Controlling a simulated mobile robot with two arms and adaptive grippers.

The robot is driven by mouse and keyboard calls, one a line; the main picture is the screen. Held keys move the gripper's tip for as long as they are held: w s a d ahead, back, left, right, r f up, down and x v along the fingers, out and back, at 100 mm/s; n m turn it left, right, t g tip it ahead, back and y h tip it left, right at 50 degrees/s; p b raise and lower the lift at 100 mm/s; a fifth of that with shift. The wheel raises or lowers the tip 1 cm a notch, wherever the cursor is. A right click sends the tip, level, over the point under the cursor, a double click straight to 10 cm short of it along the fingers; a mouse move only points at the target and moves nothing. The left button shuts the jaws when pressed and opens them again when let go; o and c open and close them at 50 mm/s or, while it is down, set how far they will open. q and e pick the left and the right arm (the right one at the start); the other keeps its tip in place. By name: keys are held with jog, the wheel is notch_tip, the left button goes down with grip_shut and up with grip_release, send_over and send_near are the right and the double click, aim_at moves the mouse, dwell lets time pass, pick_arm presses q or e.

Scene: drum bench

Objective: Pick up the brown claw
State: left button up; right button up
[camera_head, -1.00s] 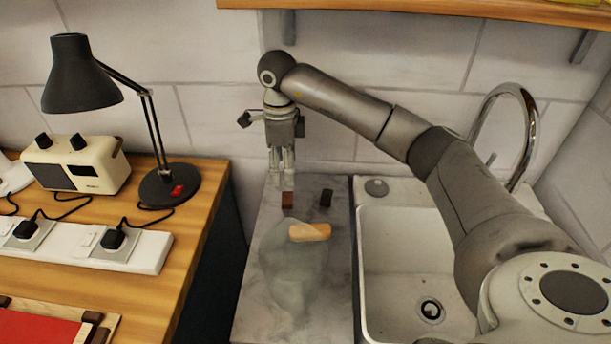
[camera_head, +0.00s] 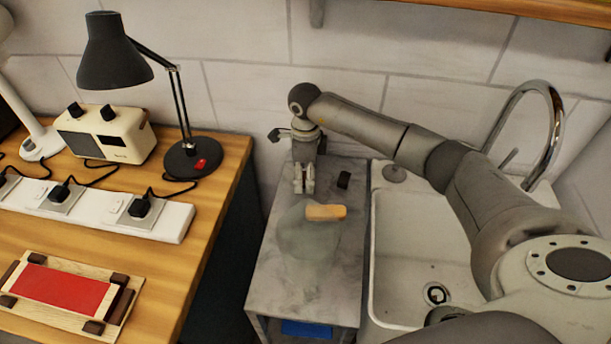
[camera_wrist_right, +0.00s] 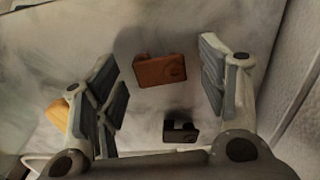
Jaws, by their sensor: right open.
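The brown claw (camera_wrist_right: 160,70), a small reddish-brown block with a rounded notch, lies on the grey marble counter in the right wrist view. It sits between the two spread fingers of my right gripper and touches neither of them in the picture. In the head view my right gripper (camera_head: 304,188) points down over the back of the counter and hides the claw. It is open and empty. My left gripper is not in view.
An orange-tan block (camera_head: 326,212) and a translucent object (camera_head: 306,238) lie nearer the front. A sink (camera_head: 420,245) is right, a wooden bench (camera_head: 215,205) left.

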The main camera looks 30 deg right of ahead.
jog(key=shift+f, duration=0.15)
jog(key=c, duration=1.1)
